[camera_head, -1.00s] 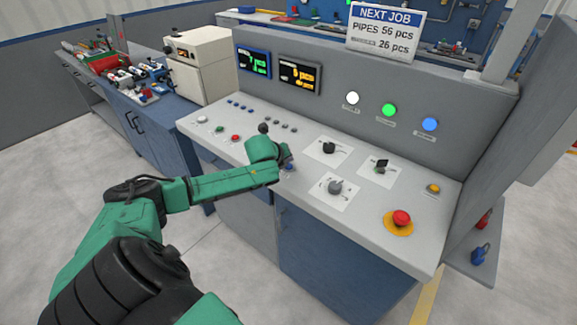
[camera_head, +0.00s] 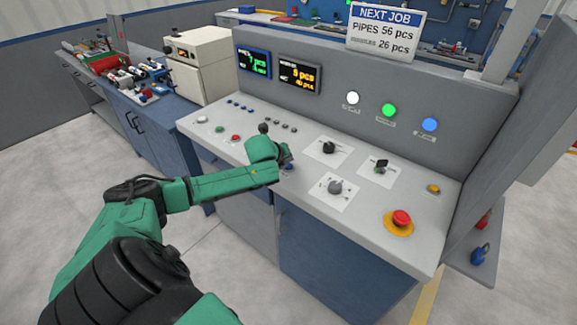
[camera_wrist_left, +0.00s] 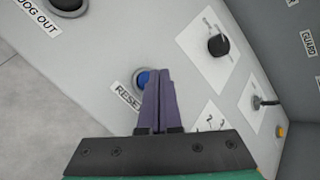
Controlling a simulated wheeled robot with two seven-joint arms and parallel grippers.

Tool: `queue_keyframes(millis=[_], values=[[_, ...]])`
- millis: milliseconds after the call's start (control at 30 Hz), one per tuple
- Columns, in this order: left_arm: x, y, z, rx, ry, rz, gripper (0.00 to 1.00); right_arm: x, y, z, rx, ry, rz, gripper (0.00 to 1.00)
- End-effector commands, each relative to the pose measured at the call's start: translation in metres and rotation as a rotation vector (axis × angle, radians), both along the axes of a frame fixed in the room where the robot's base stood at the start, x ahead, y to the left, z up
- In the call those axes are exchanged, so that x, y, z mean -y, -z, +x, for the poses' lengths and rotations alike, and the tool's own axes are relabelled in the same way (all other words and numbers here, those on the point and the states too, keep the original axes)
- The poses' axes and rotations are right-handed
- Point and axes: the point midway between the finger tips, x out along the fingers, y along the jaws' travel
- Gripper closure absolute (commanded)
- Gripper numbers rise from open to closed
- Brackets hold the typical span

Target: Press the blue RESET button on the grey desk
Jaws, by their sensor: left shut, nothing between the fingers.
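The blue RESET button (camera_wrist_left: 143,79) sits in a pale ring on the grey desk (camera_head: 350,228), with its RESET label partly hidden by my fingers. In the head view only a bit of the button (camera_head: 289,167) shows, just beside my left gripper. My left gripper (camera_head: 287,156) is shut and empty, reaching down over the desk's front part. In the wrist view its fingertips (camera_wrist_left: 158,72) overlap the right side of the button. I cannot tell whether they touch it. My right gripper is not in view.
A black JOG OUT button (camera_wrist_left: 66,4) lies to one side. Knobs on white plates, such as the grey knob (camera_head: 335,187), stand right of my gripper. A red emergency button (camera_head: 401,217) is at the right front. The back panel carries two displays and three lit lamps.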

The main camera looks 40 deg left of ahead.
Motion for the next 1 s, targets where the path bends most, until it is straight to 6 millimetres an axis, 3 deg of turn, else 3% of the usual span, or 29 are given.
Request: queue_keyframes(millis=[1000], values=[[0.0, 0.011, 0.0, 0.0, 0.0, 0.0, 1.0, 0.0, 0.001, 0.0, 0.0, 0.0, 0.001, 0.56]])
